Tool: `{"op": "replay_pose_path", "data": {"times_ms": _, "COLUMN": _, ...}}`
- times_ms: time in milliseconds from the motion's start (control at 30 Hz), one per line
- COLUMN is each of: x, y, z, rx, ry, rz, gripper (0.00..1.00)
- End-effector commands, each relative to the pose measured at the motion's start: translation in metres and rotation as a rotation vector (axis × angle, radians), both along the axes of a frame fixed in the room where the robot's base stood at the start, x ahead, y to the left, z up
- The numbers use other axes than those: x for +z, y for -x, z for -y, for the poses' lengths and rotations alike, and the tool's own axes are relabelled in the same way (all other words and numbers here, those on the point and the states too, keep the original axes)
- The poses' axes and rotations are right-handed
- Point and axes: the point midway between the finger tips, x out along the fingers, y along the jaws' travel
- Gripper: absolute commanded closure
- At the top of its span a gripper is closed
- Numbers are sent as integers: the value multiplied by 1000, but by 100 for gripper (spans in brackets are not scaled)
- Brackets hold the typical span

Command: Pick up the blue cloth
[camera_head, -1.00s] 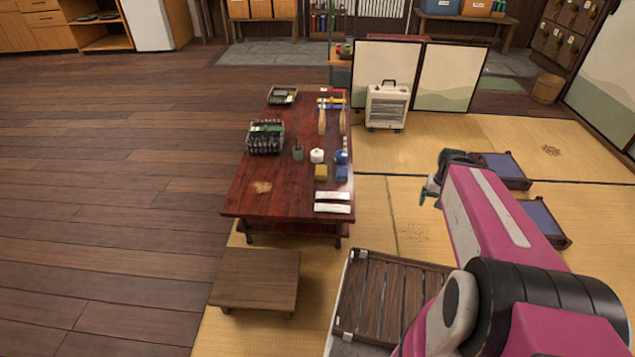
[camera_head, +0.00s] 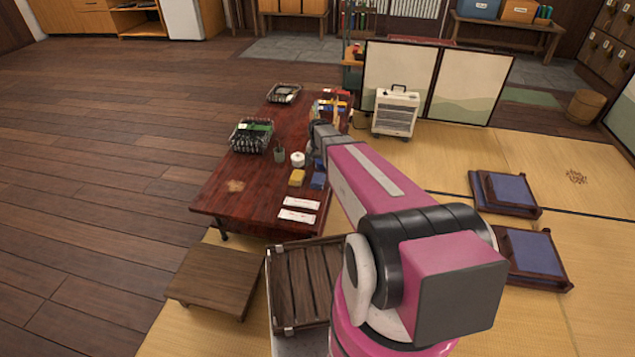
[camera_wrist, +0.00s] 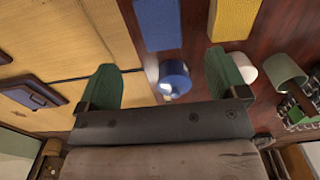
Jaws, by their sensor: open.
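The blue cloth (camera_head: 318,180) is a small folded block on the right edge of the dark red low table (camera_head: 215,196), beside a similar yellow one (camera_head: 297,178). In the wrist view the blue cloth (camera_wrist: 157,22) is at the top, beyond my fingertips and left of the yellow one (camera_wrist: 235,18). My gripper (camera_wrist: 165,84) is open and empty, with green fingertips spread apart. It is above the table's right edge, apart from the cloth. A round blue object (camera_wrist: 174,78) shows between the fingers. In the head view my arm's end partly hides this area.
A white roll (camera_head: 298,159) and a dark green cup (camera_head: 279,154) stand left of my arm's end. White packets (camera_head: 298,209) lie toward the table's near edge. A wire basket (camera_head: 250,135) is at the left. A low wooden stool (camera_head: 216,281) stands in front.

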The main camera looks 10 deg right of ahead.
Motion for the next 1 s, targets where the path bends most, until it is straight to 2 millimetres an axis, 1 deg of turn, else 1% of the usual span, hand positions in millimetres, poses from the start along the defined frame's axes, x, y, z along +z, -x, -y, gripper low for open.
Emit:
{"op": "replay_pose_path", "data": {"times_ms": 33, "x": -8, "y": 0, "z": 0, "rx": 0, "ry": 0, "rz": -2, "gripper": 8}}
{"op": "replay_pose_path", "data": {"times_ms": 200, "x": -34, "y": -1, "z": 0, "rx": 1, "ry": 0, "rz": -2, "gripper": 8}}
{"op": "replay_pose_path", "data": {"times_ms": 300, "x": -42, "y": 0, "z": 0, "rx": 1, "ry": 0, "rz": -1, "gripper": 8}}
{"op": "replay_pose_path", "data": {"times_ms": 467, "x": -51, "y": 0, "z": -1, "rx": 2, "ry": 0, "rz": 0, "gripper": 8}}
{"op": "replay_pose_path", "data": {"times_ms": 700, "x": -83, "y": -1, "z": -4, "rx": 2, "ry": 0, "rz": -1, "gripper": 8}}
{"op": "replay_pose_path", "data": {"times_ms": 800, "x": -94, "y": -1, "z": -4, "rx": 2, "ry": 0, "rz": -1, "gripper": 8}}
{"op": "replay_pose_path", "data": {"times_ms": 1000, "x": -96, "y": 0, "z": -4, "rx": 2, "ry": 0, "rz": 0, "gripper": 8}}
